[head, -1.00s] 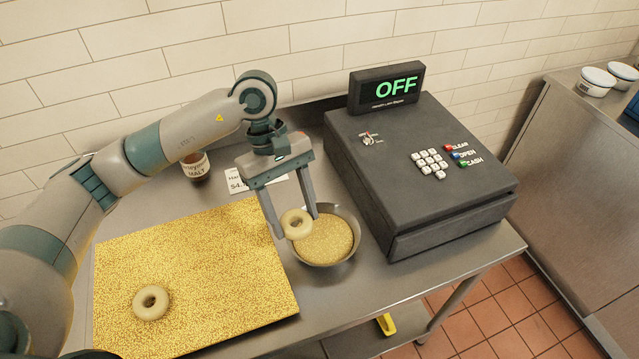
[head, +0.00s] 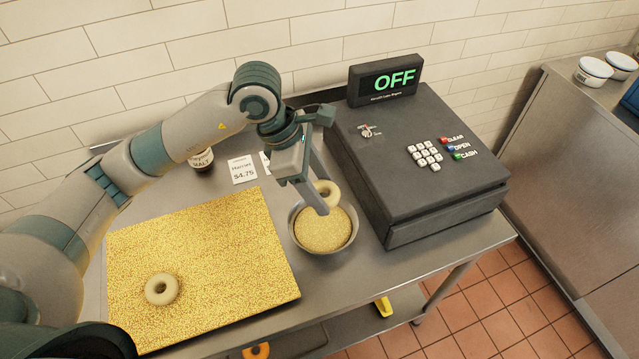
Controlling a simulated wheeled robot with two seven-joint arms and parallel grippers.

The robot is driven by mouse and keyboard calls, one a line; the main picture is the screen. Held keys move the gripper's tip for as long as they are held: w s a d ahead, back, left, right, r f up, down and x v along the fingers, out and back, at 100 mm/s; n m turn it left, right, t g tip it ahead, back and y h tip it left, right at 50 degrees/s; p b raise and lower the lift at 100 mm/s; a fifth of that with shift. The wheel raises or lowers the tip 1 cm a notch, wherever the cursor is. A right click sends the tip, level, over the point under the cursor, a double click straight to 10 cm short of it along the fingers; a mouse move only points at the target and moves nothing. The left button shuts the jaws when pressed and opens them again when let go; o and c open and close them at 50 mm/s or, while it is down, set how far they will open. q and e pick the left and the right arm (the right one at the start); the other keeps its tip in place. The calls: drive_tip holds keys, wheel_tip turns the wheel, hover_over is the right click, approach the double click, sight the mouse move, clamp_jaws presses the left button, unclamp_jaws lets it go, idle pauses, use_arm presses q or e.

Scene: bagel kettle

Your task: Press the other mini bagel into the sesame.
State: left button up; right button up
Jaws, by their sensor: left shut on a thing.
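My left gripper (head: 322,195) is shut on a pale, plain mini bagel (head: 330,190) at the back part of the sesame bowl's rim. The near finger covers part of the bagel, and the far finger is mostly hidden. The metal bowl (head: 324,251) holds pale sesame (head: 322,231), and whether the bagel touches the seeds I cannot tell. A second mini bagel (head: 162,289) lies flat on the golden speckled board (head: 222,250) at the left. My right gripper is not in view.
A dark cash register (head: 425,165) reading OFF stands close right of the bowl. A brown malt jar (head: 201,159) and a price card (head: 243,170) stand behind the board. The steel counter's front edge is clear. A yellow object (head: 383,306) lies on the lower shelf.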

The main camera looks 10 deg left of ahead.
use_arm(q)
drive_tip(key=shift+f, duration=0.15)
drive_tip(key=shift+f+b, duration=0.8)
drive_tip(key=shift+f, duration=1.55)
wheel_tip(320, 180, down, 3)
drive_tip(key=b, duration=0.3)
drive_tip(key=shift+f, duration=0.2)
drive_tip(key=shift+f+b, duration=0.9)
drive_tip(key=shift+b, duration=0.1)
drive_tip(key=shift+f+b, duration=0.3)
drive_tip(key=shift+b, duration=0.05)
